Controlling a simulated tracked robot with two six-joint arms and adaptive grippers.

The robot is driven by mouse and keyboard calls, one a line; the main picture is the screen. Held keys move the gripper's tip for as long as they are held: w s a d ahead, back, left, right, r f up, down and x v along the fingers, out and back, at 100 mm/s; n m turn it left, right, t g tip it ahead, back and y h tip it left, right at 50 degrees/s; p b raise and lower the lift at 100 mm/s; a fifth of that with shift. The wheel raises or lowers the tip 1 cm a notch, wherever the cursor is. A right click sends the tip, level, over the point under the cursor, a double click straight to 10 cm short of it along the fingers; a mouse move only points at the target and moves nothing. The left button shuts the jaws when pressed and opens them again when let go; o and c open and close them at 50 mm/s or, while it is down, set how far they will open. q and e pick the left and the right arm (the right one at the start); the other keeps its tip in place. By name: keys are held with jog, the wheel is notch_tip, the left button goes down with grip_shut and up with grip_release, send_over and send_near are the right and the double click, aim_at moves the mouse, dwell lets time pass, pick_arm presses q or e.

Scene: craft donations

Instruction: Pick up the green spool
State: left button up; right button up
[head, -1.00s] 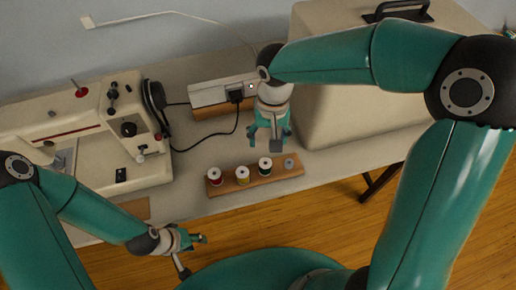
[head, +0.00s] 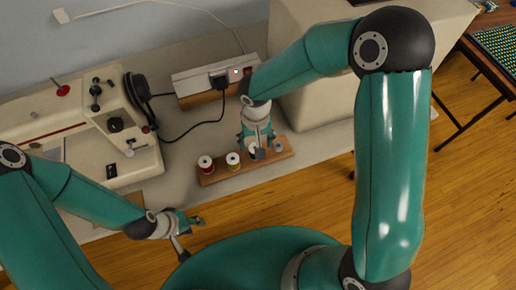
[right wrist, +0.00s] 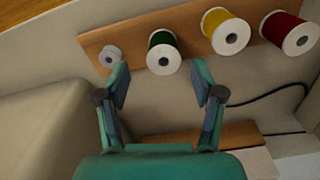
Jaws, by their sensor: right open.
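The green spool (right wrist: 161,40) stands on a wooden rack (right wrist: 192,20) between a grey spool (right wrist: 108,56) and a yellow spool (right wrist: 226,32). In the head view it is mostly hidden behind my right gripper (head: 258,150). In the right wrist view my right gripper (right wrist: 161,82) is open, its fingertips apart on either side of the line to the green spool. The spool sits just past the fingertips and nothing is held. My left gripper (head: 190,238) is open and empty near the table's front edge.
A red spool (head: 206,164) stands at the rack's left end. A sewing machine (head: 75,125) is at the left. A power strip (head: 205,80) with a black cord lies behind the rack. A large beige case (head: 320,110) stands close at the right.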

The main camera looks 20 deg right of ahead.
jog(key=f, duration=0.4)
jog(key=shift+a+f+p, duration=0.1)
jog(key=shift+a+p, duration=0.15)
jog(key=shift+p, duration=0.05)
jog(key=shift+s, duration=0.1)
jog(key=shift+c, duration=0.3)
jog(key=c, duration=1)
